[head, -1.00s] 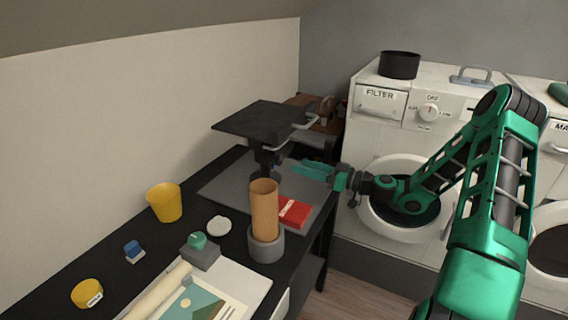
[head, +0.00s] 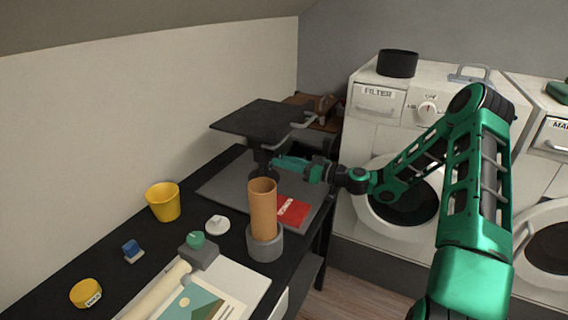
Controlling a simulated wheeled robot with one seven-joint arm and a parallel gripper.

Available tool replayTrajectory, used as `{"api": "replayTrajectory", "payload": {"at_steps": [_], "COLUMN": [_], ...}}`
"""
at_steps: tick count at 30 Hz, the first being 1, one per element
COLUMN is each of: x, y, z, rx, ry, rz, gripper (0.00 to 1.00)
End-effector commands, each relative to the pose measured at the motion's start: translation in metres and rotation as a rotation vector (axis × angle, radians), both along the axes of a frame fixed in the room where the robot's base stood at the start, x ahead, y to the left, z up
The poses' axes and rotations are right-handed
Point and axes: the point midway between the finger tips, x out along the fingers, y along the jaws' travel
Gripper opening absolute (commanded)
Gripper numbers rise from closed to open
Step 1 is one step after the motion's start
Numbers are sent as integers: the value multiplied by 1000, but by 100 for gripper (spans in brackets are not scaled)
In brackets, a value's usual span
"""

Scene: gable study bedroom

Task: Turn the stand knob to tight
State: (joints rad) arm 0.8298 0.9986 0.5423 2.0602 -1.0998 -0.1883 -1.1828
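The black stand (head: 258,119) has a flat square top and a post. It stands on a grey mat (head: 222,186) toward the back of the dark desk. The stand knob is not clearly visible; the area beside the post is covered by my gripper. My green gripper (head: 278,162) reaches in from the right, its fingertips at the post just below the stand's top. They are too small and overlapped to tell whether they are open, shut, or touching the knob.
An orange-brown cylinder (head: 262,208) in a grey round holder (head: 265,245) stands in front of the post. A red box (head: 293,209) lies beside it. A grey bent handle (head: 290,139) sticks out near the stand's top. A yellow cup (head: 163,202) is at left. Washing machines stand right.

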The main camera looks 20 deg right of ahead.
Motion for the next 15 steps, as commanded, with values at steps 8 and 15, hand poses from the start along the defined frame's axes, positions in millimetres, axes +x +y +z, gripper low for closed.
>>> {"api": "replayTrajectory", "payload": {"at_steps": [8, 15], "x": [1, 1], "y": [-2, -2], "z": [0, 0], "rx": [6, 67], "ry": [7, 71], "rz": [-4, -5], "gripper": [10, 10]}}
